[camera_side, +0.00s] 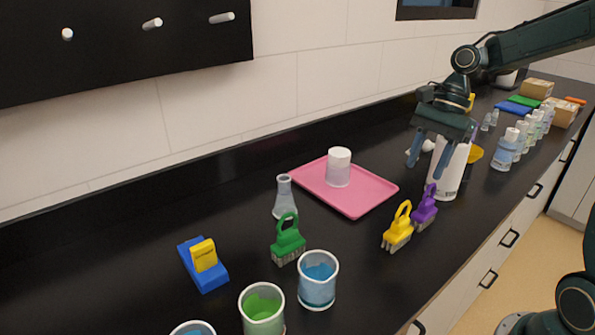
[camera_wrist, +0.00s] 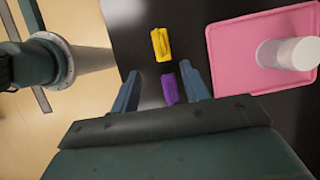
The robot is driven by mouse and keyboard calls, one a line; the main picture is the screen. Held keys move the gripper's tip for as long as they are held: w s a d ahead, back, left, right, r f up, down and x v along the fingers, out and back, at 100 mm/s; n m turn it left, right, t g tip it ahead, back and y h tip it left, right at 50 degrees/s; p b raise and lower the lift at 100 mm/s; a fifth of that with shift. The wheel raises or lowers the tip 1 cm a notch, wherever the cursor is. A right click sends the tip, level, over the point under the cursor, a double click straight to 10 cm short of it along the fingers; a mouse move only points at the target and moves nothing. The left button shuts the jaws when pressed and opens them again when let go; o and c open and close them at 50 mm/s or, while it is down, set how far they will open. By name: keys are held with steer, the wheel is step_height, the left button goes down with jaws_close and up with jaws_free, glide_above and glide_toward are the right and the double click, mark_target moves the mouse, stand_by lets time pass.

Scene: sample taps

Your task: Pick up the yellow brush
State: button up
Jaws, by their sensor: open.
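The yellow brush (camera_side: 398,230) stands on the black counter near its front edge, handle loop up and bristles down. In the wrist view the yellow brush (camera_wrist: 161,45) lies ahead of my fingertips, roughly centred between them. A purple brush (camera_side: 425,208) stands just behind it, close to it. In the wrist view the purple brush (camera_wrist: 170,89) shows between my fingers, below them. My gripper (camera_side: 428,168) is open and empty, above the counter by the white bottle and higher than both brushes. It also shows in the wrist view (camera_wrist: 163,78).
A pink tray (camera_side: 355,207) holds a white cup (camera_side: 339,167). A white bottle (camera_side: 452,170) stands close behind the purple brush. A green brush (camera_side: 288,240), a flask (camera_side: 284,198) and beakers with blue liquid (camera_side: 318,282) and green liquid (camera_side: 262,308) stand to the left.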

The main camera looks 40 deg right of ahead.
glide_toward(402, 219)
steer(key=shift+x, duration=2.45)
steer(key=shift+a+f, duration=0.1)
steer(key=shift+a, duration=0.05)
steer(key=shift+x, duration=2.4)
steer(key=shift+c, duration=0.4)
steer(key=c, duration=0.7)
